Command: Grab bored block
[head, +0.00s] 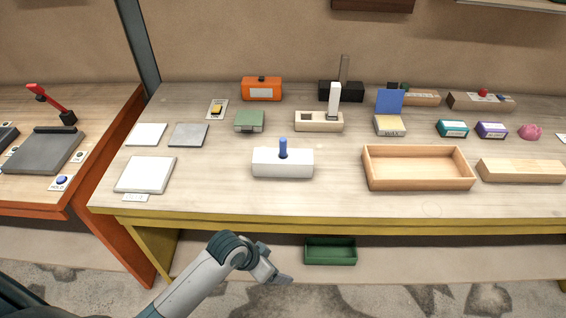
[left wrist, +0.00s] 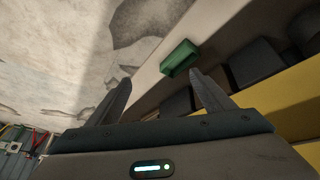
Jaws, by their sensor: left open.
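A white block (head: 270,164) with a blue peg (head: 283,148) standing upright from its top sits near the front middle of the workbench. The peg covers any bore it may stand in. Behind it, a pale beige block (head: 308,122) has a white upright piece (head: 334,99) at its right end. I cannot tell for sure which is the bored block. My left gripper (head: 280,277) is in front of and below the bench's front edge, apart from both blocks. In the left wrist view its fingers (left wrist: 162,95) are spread with nothing between them. My right gripper is not in view.
The yellow bench edge (head: 340,226) lies between my left gripper and the tabletop. A wooden tray (head: 417,184) stands right of the white block. A green bin (head: 330,252) sits on the lower shelf. White and grey plates (head: 146,174) lie left, with bare wood between.

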